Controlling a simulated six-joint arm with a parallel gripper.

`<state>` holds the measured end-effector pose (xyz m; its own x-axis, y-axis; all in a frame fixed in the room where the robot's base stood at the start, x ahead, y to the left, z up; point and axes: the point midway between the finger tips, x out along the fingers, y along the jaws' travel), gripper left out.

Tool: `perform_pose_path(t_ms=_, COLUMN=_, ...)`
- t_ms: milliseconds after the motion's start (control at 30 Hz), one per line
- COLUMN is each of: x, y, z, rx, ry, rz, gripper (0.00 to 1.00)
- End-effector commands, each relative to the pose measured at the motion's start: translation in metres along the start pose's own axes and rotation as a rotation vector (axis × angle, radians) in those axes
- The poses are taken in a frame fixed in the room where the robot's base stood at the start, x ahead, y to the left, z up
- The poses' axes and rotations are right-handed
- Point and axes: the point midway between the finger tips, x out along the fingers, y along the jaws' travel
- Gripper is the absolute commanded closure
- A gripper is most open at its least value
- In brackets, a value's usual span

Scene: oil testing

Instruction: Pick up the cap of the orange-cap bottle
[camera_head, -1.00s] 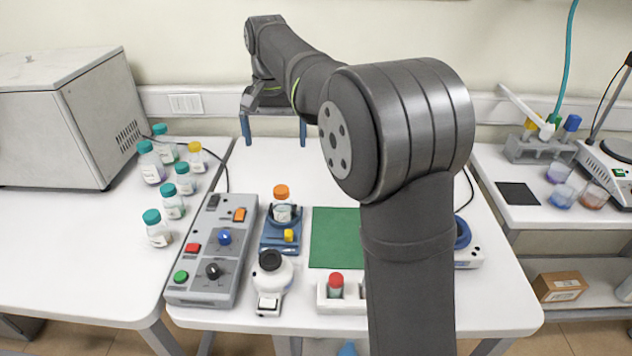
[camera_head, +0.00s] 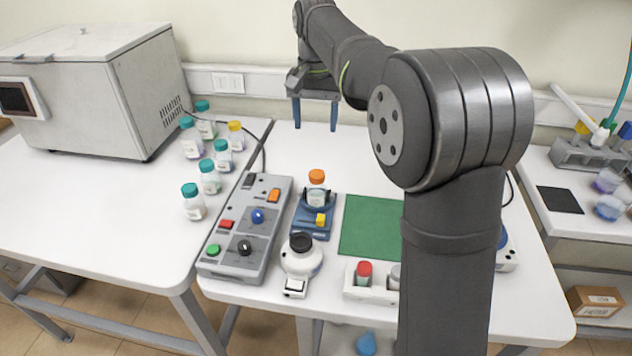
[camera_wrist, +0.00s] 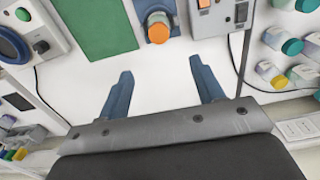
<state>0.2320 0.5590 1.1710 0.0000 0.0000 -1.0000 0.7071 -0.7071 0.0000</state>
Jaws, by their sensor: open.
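The orange-cap bottle (camera_head: 317,192) stands upright in a blue holder (camera_head: 303,222) on the middle table, with its orange cap (camera_head: 317,176) on top. In the wrist view the orange cap (camera_wrist: 158,29) is near the top edge, seen from above. My gripper (camera_head: 316,126) is at the back of the table, behind the bottle, with its blue fingers pointing down. In the wrist view my gripper (camera_wrist: 160,75) is open and empty. The cap lies beyond the fingertips, roughly between their lines and apart from them.
A grey control box (camera_head: 246,228) is left of the bottle, a white device (camera_head: 301,262) in front, and a green mat (camera_head: 371,227) to the right. A red-capped vial (camera_head: 364,273) sits in a white rack. Several capped bottles (camera_head: 194,205) stand on the left table. White tabletop behind the bottle is clear.

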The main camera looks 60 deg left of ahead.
Motion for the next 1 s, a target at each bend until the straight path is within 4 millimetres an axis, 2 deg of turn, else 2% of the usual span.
perform_pose_path(t_ms=267, x=0.000, y=0.000, z=0.000, rx=-0.006, ry=0.000, rz=0.000, gripper=0.39)
perform_pose_path(t_ms=367, x=-0.002, y=0.001, z=0.000, rx=-0.060, ry=0.000, rz=0.000, gripper=0.39)
perform_pose_path(t_ms=467, x=-0.006, y=0.002, z=-0.001, rx=-0.189, ry=0.001, rz=0.000, gripper=0.39)
perform_pose_path(t_ms=800, x=-0.025, y=0.008, z=-0.003, rx=-0.791, ry=0.001, rz=0.000, gripper=0.39)
perform_pose_path(t_ms=1000, x=-0.030, y=0.010, z=-0.003, rx=-0.962, ry=0.000, rz=0.000, gripper=0.39)
